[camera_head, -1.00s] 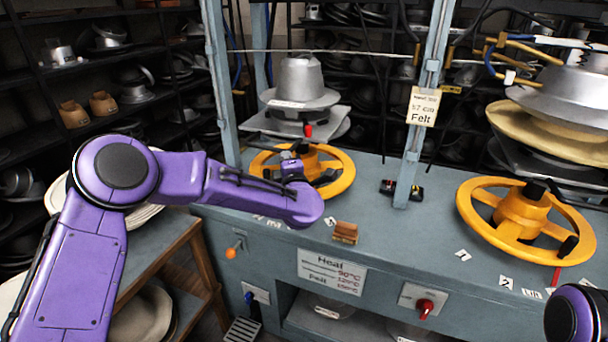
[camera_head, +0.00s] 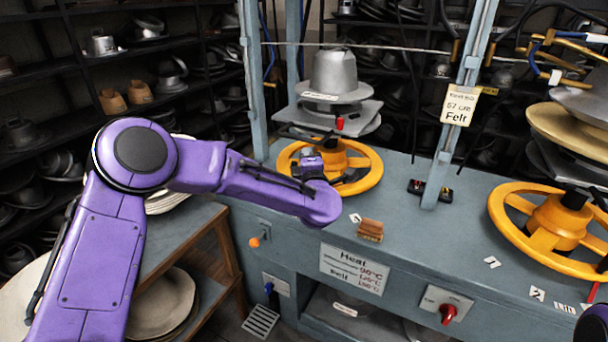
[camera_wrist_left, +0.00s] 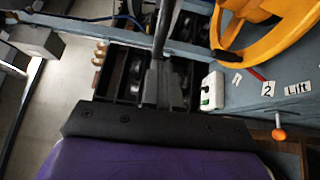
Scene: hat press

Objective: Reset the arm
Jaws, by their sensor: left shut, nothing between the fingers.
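My left arm comes in from the left in the head view, its purple forearm bent in front of the press. Its wrist end shows by the left yellow handwheel (camera_head: 372,180), and the fingers are hard to make out there. In the left wrist view my left gripper (camera_wrist_left: 160,82) is shut and empty, its dark fingers together. Whether any part of it touches the handwheel cannot be told. Only a small purple piece of my right arm shows at the lower right corner of the head view; its gripper is out of sight.
A grey press bench (camera_head: 420,235) carries a metal hat form (camera_head: 334,72) above the left handwheel and a second yellow handwheel (camera_head: 545,262) at right. A red knob (camera_head: 448,313) and an orange-tipped lever (camera_head: 254,242) are on its front. Shelves of hats stand behind.

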